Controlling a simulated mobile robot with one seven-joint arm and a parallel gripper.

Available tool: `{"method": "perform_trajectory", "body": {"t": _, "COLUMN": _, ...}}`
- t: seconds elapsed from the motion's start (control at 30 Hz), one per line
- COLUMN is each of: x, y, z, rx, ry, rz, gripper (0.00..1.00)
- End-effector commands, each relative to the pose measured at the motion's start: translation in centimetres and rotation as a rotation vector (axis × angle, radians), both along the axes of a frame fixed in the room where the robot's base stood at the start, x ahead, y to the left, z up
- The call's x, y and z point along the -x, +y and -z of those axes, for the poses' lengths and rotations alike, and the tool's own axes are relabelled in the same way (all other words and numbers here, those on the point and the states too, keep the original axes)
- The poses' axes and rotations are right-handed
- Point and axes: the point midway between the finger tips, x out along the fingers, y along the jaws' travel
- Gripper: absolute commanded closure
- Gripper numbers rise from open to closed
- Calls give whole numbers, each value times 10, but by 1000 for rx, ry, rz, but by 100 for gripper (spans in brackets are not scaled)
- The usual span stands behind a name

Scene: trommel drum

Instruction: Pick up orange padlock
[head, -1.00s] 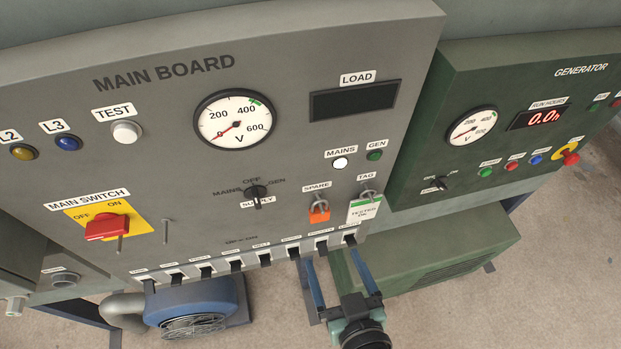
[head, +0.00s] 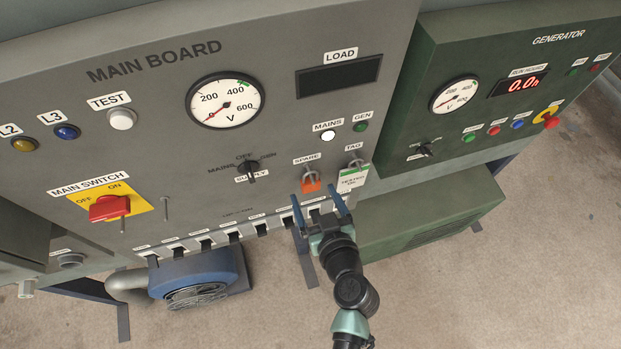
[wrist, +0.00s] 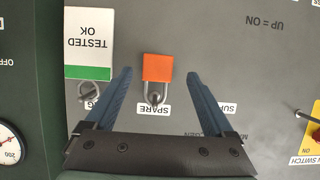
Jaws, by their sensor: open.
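The orange padlock (head: 311,185) hangs by its grey shackle from a peg under the SPARE label on the main board. In the wrist view the padlock (wrist: 157,68) appears upside down, between the two blue fingers but farther off. My gripper (head: 318,198) is open and empty, just in front of the lower edge of the board, with its fingers pointing up toward the padlock. In the wrist view my gripper (wrist: 158,80) has a finger on each side of the padlock's outline. I see no contact with it.
A white and green TESTED OK tag (head: 352,180) hangs close to the right of the padlock. A row of black breakers (head: 234,237) runs along the board's lower edge. The supply knob (head: 248,169) is to the left. The generator cabinet (head: 450,130) stands to the right.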

Motion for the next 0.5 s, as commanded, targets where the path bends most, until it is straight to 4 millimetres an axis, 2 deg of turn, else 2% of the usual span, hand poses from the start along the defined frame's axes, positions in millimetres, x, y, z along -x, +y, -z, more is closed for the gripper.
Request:
{"method": "perform_trajectory", "body": {"t": 0.23, "x": -26, "y": 5, "z": 9, "rx": -2, "ry": -1, "rz": -1, "gripper": 12}}
{"method": "perform_trajectory", "body": {"t": 0.5, "x": -32, "y": 7, "z": 14, "rx": 0, "ry": -1, "rz": 0, "gripper": 12}}
